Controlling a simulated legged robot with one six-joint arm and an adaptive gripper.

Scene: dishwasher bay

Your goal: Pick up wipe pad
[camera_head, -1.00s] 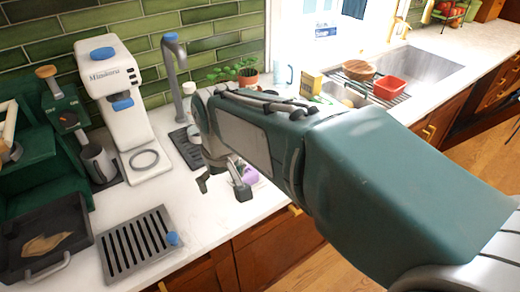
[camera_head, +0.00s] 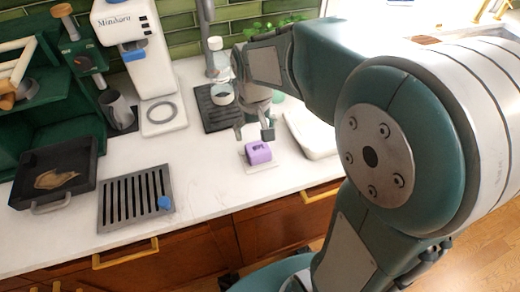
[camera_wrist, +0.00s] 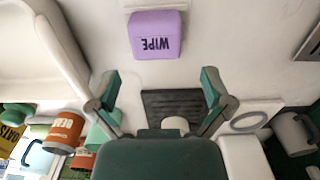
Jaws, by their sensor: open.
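The wipe pad (camera_head: 259,153) is a small purple block on a pale base on the white counter, near the front edge. In the wrist view the wipe pad (camera_wrist: 156,35) shows the dark letters "WIPE", upside down, at the top centre. My gripper (camera_head: 254,134) is just above and behind the pad in the head view. In the wrist view my gripper (camera_wrist: 160,86) has its two fingers wide apart with nothing between them, and the pad lies beyond the fingertips. The gap between fingers and pad is hard to judge.
A slatted drip tray (camera_head: 136,203) and a dark pan (camera_head: 56,175) lie to the left. A white machine (camera_head: 160,115) and a dark mat (camera_head: 221,110) stand behind. A white tray (camera_head: 312,135) is close on the right. Counter left of the pad is clear.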

